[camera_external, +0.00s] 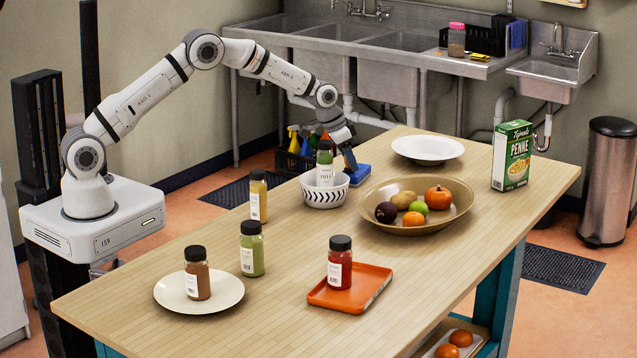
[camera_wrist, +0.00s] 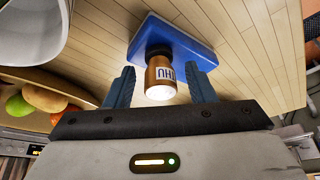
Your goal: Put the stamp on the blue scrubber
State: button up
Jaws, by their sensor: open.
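The blue scrubber (camera_wrist: 188,42) lies on the wooden table. It also shows in the external view (camera_external: 360,177), just right of the patterned bowl. The stamp (camera_wrist: 160,78), a brown cylinder with a dark end and a white label, appears upright with its dark end against the scrubber's top. My gripper (camera_wrist: 160,72) is open, with one blue finger on each side of the stamp and visible gaps between. In the external view my gripper (camera_external: 346,160) is low over the scrubber; the stamp is hidden there.
The patterned bowl (camera_external: 325,191) holding a green bottle (camera_external: 325,166) stands close to my gripper. A fruit bowl (camera_external: 373,234), a white plate (camera_external: 427,161) and a penne box (camera_external: 512,155) are to the right. Several bottles stand nearer the front, one on an orange tray (camera_external: 374,289).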

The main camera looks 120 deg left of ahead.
jog(key=shift+r, duration=0.1)
jog(key=shift+r, duration=0.2)
jog(key=b+v, duration=0.2)
jog(key=v, duration=0.9)
jog(key=shift+r, duration=0.35)
jog(key=shift+d, duration=0.2)
